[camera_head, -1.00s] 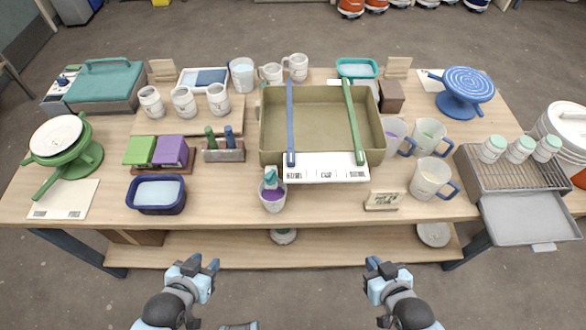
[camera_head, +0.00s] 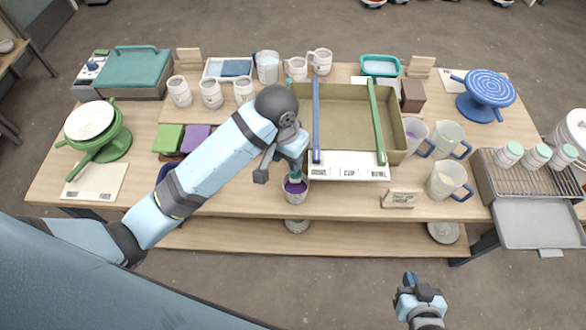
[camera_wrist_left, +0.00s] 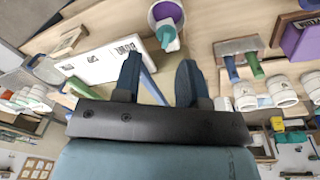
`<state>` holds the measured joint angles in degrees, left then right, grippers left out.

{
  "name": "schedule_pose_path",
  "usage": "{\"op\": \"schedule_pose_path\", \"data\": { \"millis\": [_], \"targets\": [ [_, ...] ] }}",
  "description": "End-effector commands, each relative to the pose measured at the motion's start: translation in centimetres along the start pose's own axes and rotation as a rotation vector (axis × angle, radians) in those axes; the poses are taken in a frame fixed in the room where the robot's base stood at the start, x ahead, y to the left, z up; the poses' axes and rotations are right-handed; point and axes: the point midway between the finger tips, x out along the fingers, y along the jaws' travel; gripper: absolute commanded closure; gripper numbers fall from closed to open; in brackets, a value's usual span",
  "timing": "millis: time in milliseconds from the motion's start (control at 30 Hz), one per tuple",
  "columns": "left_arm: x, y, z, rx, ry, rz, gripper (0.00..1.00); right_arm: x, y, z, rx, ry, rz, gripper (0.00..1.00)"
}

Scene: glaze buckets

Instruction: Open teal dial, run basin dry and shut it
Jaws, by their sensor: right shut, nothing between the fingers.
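The olive basin (camera_head: 345,112) stands on the table with a blue bar and a green bar across it; its liquid level is hard to tell. The teal dial (camera_head: 297,172) sits at its front left, partly hidden by my left arm; it also shows in the left wrist view (camera_wrist_left: 166,36). A white cup with purple contents (camera_head: 295,190) stands beneath the dial. My left gripper (camera_wrist_left: 159,68) is open and empty, its fingers pointing toward the dial, apart from it in the wrist view. My right gripper (camera_head: 411,280) is shut and empty, in front of the table.
A white label strip (camera_head: 350,172) lies along the basin's front. Mugs (camera_head: 447,180) stand to the right, near a small sign (camera_head: 399,199). Green and purple blocks (camera_head: 170,138) lie left of my left arm, which covers the front left of the table.

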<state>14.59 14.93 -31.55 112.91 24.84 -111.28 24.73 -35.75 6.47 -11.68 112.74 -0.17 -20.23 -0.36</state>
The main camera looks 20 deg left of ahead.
Motion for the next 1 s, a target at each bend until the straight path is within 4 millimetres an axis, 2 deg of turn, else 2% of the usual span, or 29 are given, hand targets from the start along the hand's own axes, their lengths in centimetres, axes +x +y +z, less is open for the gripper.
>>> {"op": "schedule_pose_path", "data": {
  "millis": [33, 133, 267, 367, 533, 900, 1000],
  "targets": [
    [-0.6, -0.3, -1.3, -0.001, -0.014, -0.022, 0.62, 0.0, 0.0, 0.0, 0.0, 0.0, 0.0, 1.0],
    [-1.3, -0.6, -2.7, -0.009, -0.043, -0.05, 0.62, 0.0, 0.0, 0.0, 0.0, 0.0, 0.0, 1.0],
    [-1.6, -0.8, -3.5, -0.017, -0.062, -0.069, 0.62, 0.0, 0.0, 0.1, -0.001, 0.0, 0.0, 1.0],
    [-0.9, -0.9, -3.5, -0.019, -0.067, -0.07, 0.62, 0.1, 0.0, 0.2, -0.006, 0.001, -0.002, 1.0],
    [1.8, -1.0, -3.2, -0.018, -0.068, -0.067, 0.62, 0.4, 0.0, 0.7, -0.026, 0.007, -0.008, 1.0],
    [9.0, -1.6, -2.8, -0.017, -0.067, -0.07, 0.62, -0.1, 0.0, -0.1, -0.005, 0.002, -0.001, 1.0],
    [10.4, -1.7, -2.7, -0.018, -0.066, -0.069, 0.62, -0.1, -0.1, -0.2, 0.002, 0.001, 0.0, 1.0]
  ]
}}
